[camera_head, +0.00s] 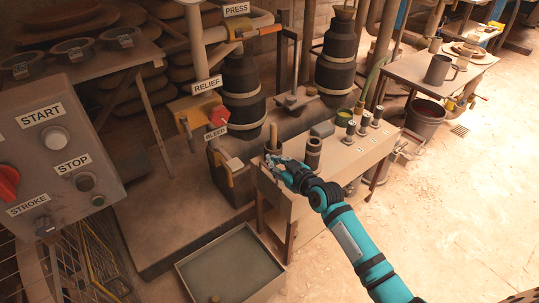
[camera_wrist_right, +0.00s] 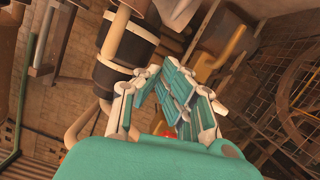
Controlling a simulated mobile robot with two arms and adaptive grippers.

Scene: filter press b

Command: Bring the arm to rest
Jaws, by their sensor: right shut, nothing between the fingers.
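My right arm comes in from the lower right in the head view. My right gripper (camera_head: 276,165) is over the near left end of the narrow bench (camera_head: 335,157), close to a dark upright cylinder (camera_head: 272,141) there. I cannot tell whether it touches the cylinder. In the right wrist view the teal and white fingers of the gripper (camera_wrist_right: 165,95) are drawn together with nothing between them. My left gripper is not in view.
A control panel (camera_head: 60,140) stands at the left. The BLEED valve (camera_head: 218,132) and RELIEF valve (camera_head: 219,116) are left of the gripper. A shallow tray (camera_head: 197,277) lies on the floor below. Another table (camera_head: 412,68) stands at upper right; the floor at right is clear.

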